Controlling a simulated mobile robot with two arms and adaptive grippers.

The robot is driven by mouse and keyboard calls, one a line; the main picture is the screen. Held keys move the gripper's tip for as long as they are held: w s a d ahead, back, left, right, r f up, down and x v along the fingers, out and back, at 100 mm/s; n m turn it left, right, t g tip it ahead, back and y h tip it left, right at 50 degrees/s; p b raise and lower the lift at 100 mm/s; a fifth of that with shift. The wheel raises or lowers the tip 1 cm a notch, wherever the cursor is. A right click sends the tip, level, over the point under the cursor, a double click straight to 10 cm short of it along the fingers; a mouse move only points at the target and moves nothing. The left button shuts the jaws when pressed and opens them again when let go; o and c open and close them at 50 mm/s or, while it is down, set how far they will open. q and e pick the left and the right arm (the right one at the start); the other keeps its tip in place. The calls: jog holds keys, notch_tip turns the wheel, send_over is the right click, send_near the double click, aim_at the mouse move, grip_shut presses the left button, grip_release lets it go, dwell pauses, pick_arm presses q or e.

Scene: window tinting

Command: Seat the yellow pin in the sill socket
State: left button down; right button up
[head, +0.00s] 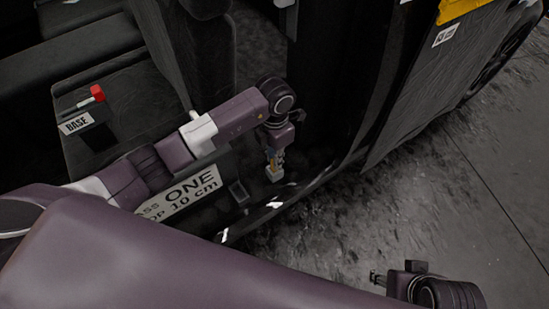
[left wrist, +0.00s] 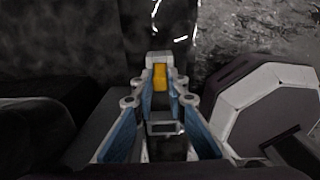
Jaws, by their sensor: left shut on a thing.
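My left gripper (head: 274,164) points down over the dark sill beside the car's door opening. It is shut on the yellow pin (left wrist: 160,77), which shows between the blue fingers in the left wrist view. A pale block (head: 275,174) sits right at the fingertips; I cannot tell whether it is the socket or part of the pin or gripper. A small dark square fitting (head: 238,192) lies on the sill to the left. Whether the pin touches a socket is not clear. My right gripper (head: 377,279) is at the lower right, away from the sill; its finger opening is too small to tell.
A sign with "ONE" and "10 cm" (head: 182,197) lies left of the gripper, partly behind my arm. A "BASE" label (head: 76,124) and a red-ended tool (head: 97,93) are on the seat. The open door panel (head: 432,85) stands at right, with grey floor below it.

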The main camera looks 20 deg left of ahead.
pick_arm(q)
jog(key=shift+f, duration=0.2)
jog(key=c, duration=1.9)
grip_release()
pick_arm(e)
jog(key=shift+f, duration=0.1)
pick_arm(q)
jog(key=shift+r, duration=0.15)
jog(key=shift+r, duration=0.4)
notch_tip(320, 180, up, 5)
jog(key=shift+r+p, duration=0.1)
jog(key=shift+p, duration=0.65)
notch_tip(320, 180, up, 6)
jog(key=p, duration=0.1)
pick_arm(e)
jog(key=x, duration=0.4)
jog(key=shift+w+a+f, duration=0.1)
jog(key=shift+f, duration=0.25)
